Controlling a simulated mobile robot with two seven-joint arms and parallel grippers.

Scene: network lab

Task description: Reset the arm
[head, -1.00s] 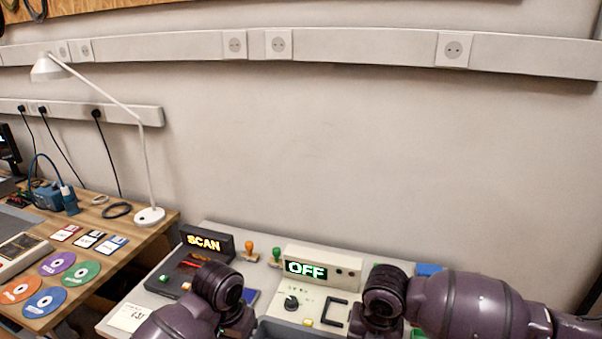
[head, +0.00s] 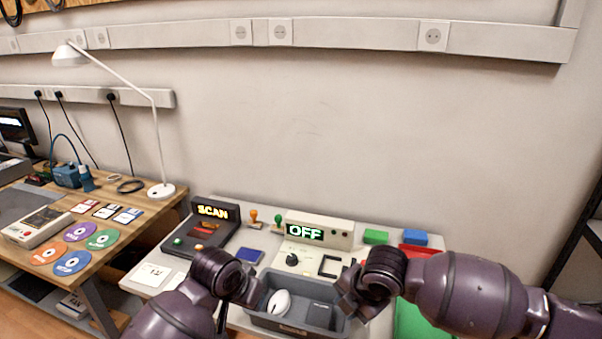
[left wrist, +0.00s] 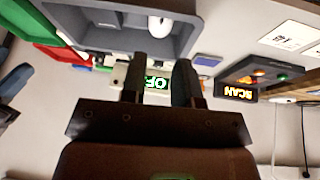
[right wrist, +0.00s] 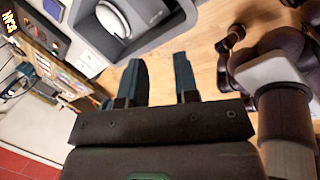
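My left gripper (head: 252,290) is in the head view beside the left end of a grey bin (head: 290,327). In the left wrist view (left wrist: 163,80) its two fingers stand apart with nothing between them. My right gripper (head: 350,300) is by the right end of the bin. In the right wrist view (right wrist: 160,80) its fingers are apart and empty, with wooden floor behind them. The bin holds a white mouse (head: 280,302) and a dark grey box (head: 319,314). Whether either gripper touches the bin rim, I cannot tell.
Behind the bin stand a device reading OFF (head: 305,232) and a dark scanner reading SCAN (head: 212,211). Stamps, blue and green boxes and a red tray (head: 422,251) are nearby. A wooden table (head: 120,255) with discs and a lamp (head: 160,130) is at left.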

